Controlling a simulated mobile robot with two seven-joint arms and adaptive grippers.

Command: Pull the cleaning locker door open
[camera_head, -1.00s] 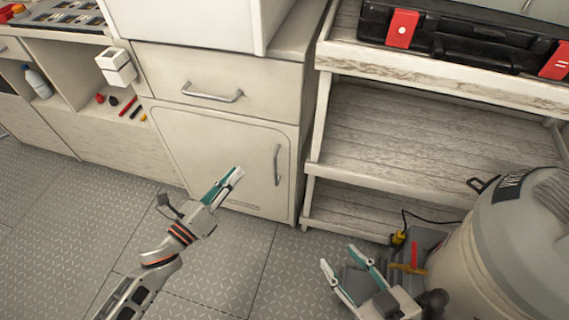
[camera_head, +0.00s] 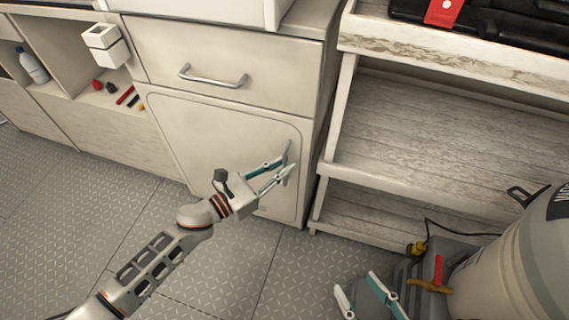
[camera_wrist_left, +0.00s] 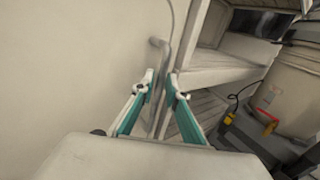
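The cleaning locker door (camera_head: 205,140) is a pale panel below a drawer, and it looks closed. Its upright metal handle (camera_head: 287,150) is near the door's right edge. My left gripper (camera_head: 288,164) is at the handle with its fingers apart. In the left wrist view, the handle (camera_wrist_left: 161,47) runs down between the two fingertips of the left gripper (camera_wrist_left: 161,80); I cannot tell if they touch it. The handle's lower part is partly hidden by the fingers. My right gripper (camera_head: 358,296) is open and empty at the bottom, away from the door.
A drawer with a bar handle (camera_head: 213,77) sits above the door. A wooden shelf unit (camera_head: 425,130) stands right of the locker. A vacuum-like drum (camera_head: 520,260) stands on the lower right. The metal floor (camera_head: 225,270) before the door is clear apart from my arm.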

